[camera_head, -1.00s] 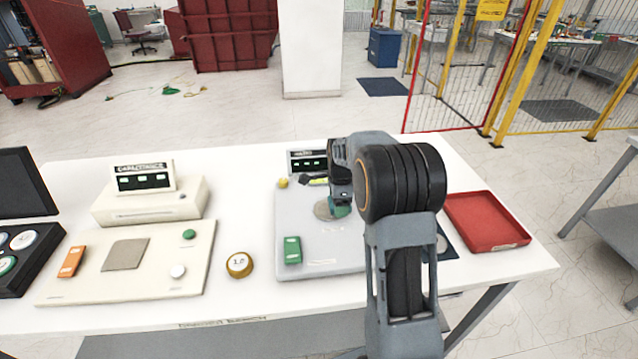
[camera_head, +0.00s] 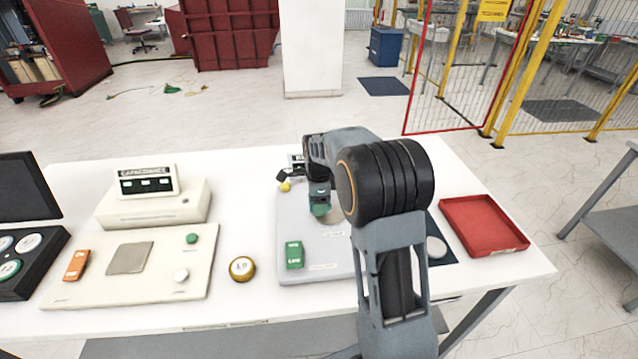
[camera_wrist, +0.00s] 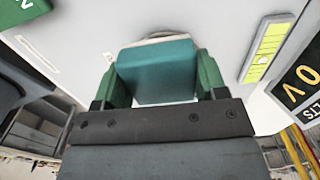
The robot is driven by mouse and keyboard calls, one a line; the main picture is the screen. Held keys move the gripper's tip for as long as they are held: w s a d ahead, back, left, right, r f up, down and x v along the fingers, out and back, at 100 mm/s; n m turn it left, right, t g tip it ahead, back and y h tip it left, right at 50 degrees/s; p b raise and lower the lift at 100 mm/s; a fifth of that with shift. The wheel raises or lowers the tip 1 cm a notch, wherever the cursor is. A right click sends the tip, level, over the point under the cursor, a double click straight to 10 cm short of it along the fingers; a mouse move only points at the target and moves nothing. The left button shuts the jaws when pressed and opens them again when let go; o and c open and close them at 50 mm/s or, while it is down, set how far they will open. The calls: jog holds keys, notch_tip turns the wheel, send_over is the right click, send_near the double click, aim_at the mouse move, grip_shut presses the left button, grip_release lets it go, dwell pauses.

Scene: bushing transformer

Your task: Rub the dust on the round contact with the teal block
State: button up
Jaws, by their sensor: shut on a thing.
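The teal block (camera_wrist: 157,72) sits between the green fingers of my gripper (camera_wrist: 160,80), which is shut on it. In the head view the block (camera_head: 320,209) is low over the grey panel (camera_head: 305,265), at the left part of the round contact (camera_head: 337,215). The contact is mostly hidden by the block, gripper and arm. In the wrist view only a thin arc of the contact (camera_wrist: 172,35) shows beyond the block. I cannot tell whether the block touches it. Dust cannot be made out.
A green block (camera_head: 294,254) lies on the panel's front left, and a yellow knob (camera_head: 285,187) is behind. A brass weight (camera_head: 242,268) and a cream panel (camera_head: 190,290) are to the left. A red tray (camera_head: 484,226) is at right.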

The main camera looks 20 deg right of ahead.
jog(key=shift+r+p, duration=1.5)
jog(key=shift+r, duration=0.85)
